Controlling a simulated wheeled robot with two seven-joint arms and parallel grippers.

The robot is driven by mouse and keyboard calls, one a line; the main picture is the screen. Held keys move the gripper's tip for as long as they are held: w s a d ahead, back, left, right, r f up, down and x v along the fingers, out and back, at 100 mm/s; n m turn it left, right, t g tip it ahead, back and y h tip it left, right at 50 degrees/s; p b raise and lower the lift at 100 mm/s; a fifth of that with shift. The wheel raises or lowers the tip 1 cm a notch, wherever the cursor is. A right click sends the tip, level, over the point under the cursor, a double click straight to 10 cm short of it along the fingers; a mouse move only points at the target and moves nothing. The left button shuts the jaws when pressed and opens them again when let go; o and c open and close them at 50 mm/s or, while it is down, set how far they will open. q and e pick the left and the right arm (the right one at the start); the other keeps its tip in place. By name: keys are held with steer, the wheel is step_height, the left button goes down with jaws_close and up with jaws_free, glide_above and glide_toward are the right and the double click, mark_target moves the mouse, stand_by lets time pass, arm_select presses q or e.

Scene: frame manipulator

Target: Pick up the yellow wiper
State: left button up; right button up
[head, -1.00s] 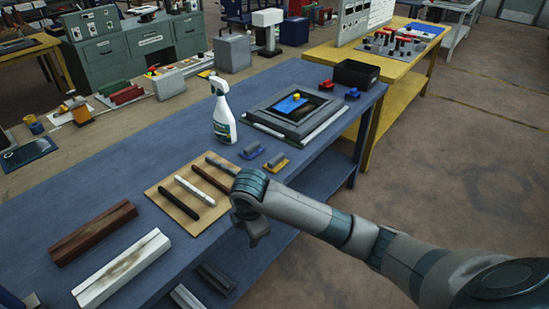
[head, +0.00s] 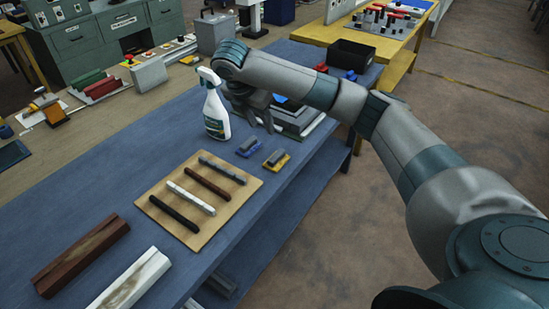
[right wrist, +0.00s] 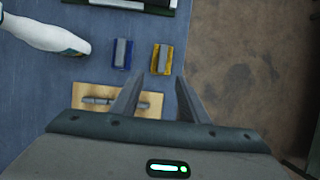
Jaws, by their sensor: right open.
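The yellow wiper (head: 276,160), with a grey top part, lies on the blue table near its right edge. It also shows in the right wrist view (right wrist: 162,59). The blue wiper (head: 248,147) lies just to its left, also in the right wrist view (right wrist: 121,53). My right gripper (head: 259,124) is open and empty, pointing down above the table, apart from both wipers. In the right wrist view the yellow wiper lies beyond the gap between the fingertips (right wrist: 159,78). My left gripper is out of view.
A white spray bottle (head: 214,108) stands close left of my right gripper. A dark frame (head: 300,122) lies partly hidden behind my right arm. A wooden board (head: 160,197) with several bars lies in front of the wipers. A black bin (head: 352,56) stands farther back.

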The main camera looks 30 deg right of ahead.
steer(key=shift+f, duration=0.1)
steer(key=p, duration=0.4)
glide_toward(276, 155)
steer(key=shift+w+d+f, duration=0.2)
steer(key=shift+w+f, duration=0.05)
steer(key=shift+f, duration=0.2)
steer(key=shift+w+d+f, duration=0.2)
steer(key=shift+w+f, duration=0.05)
steer(key=shift+f, duration=0.2)
steer(key=shift+w+d+f, duration=0.1)
steer(key=shift+d+f, duration=0.1)
steer(key=shift+f, duration=0.4)
steer(key=shift+d+f, duration=0.1)
steer(key=shift+f, duration=0.15)
steer(key=x, duration=0.1)
steer(key=p+x, duration=0.2)
steer(key=x, duration=0.1)
steer(key=shift+s, duration=0.4)
steer(key=shift+d+f, duration=0.1)
steer(key=shift+f, duration=0.25)
jaws_close()
